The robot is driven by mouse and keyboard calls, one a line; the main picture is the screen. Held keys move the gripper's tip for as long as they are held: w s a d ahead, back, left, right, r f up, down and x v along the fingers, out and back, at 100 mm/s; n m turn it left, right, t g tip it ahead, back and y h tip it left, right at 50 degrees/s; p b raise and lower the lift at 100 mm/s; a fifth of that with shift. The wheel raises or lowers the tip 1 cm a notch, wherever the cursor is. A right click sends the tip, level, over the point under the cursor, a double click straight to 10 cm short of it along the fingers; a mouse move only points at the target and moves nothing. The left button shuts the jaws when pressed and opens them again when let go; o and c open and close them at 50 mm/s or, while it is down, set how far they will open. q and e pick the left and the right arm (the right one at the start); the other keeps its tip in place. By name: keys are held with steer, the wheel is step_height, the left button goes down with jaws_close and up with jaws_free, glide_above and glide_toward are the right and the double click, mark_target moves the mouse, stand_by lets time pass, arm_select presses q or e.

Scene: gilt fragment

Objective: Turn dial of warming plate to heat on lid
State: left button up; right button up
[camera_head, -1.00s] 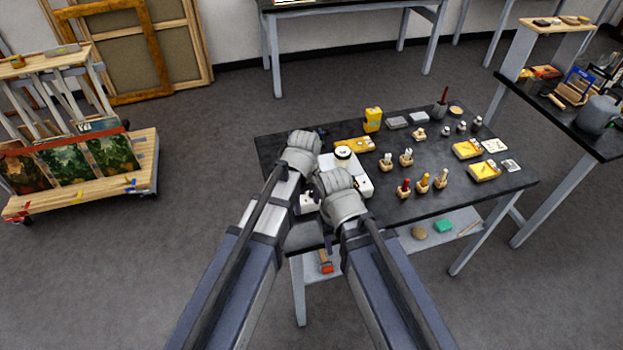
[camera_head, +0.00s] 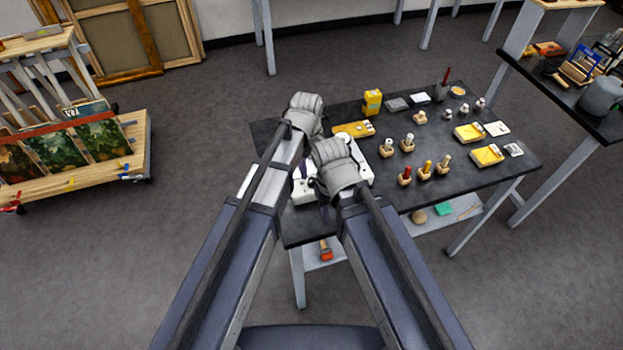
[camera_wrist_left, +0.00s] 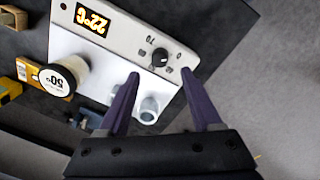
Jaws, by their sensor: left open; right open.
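The white warming plate (camera_head: 362,172) stands at the left end of the dark table, partly covered by my grippers. In the left wrist view the warming plate (camera_wrist_left: 100,55) shows a display reading 22°C. Its small black dial (camera_wrist_left: 160,58) has printed numbers around it, 70 and 0 among them. A jar's white lid (camera_wrist_left: 56,80) reads 50°, upside down. My left gripper (camera_wrist_left: 160,73) is open, its purple fingertips one on each side below the dial, with no clear contact. My right gripper (camera_head: 330,193) is low by the plate's front; its fingers are mostly hidden.
A grey cylinder (camera_wrist_left: 149,109) shows between my left fingers. A yellow tray (camera_head: 352,129) lies behind the plate. Bottles in wooden stands (camera_head: 407,143) and a yellow box (camera_head: 372,102) stand farther right and back.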

mark_target(312, 180)
arm_select(q)
step_height(312, 180, down, 6)
steer(key=b, duration=0.5)
steer(key=shift+w+d+f+b, duration=0.15)
steer(key=shift+f+b, duration=0.1)
steer(key=shift+b, duration=0.15)
steer(key=shift+r, duration=0.1)
jaws_close()
